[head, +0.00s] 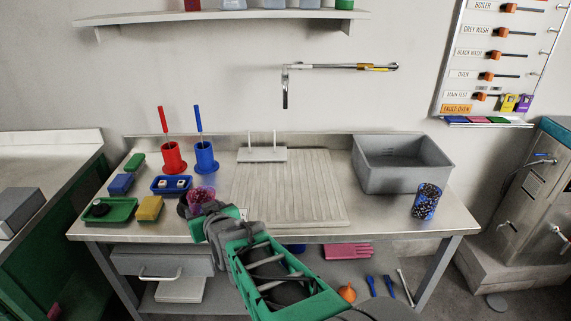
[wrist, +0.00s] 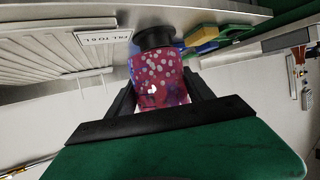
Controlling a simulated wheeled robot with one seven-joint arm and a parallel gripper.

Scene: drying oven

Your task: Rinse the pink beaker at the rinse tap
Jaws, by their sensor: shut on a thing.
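The pink beaker (head: 201,194), with pale speckles, is at the front left of the steel bench. My gripper (head: 208,209) is shut on it; in the wrist view the beaker (wrist: 158,80) sits between the two dark fingers. A round black piece (wrist: 155,37) adjoins the beaker's far end; I cannot tell whether they touch. A wall tap (head: 286,92) with a long horizontal arm and a hanging spout is above the ribbed drainboard (head: 290,190), up and right of my gripper.
A grey basin (head: 402,165) and a blue speckled beaker (head: 426,203) stand at the right. Red (head: 173,157) and blue (head: 205,158) holders with upright brushes, a blue tray (head: 171,186), a green tray (head: 109,211) and a yellow sponge (head: 149,208) crowd the left.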

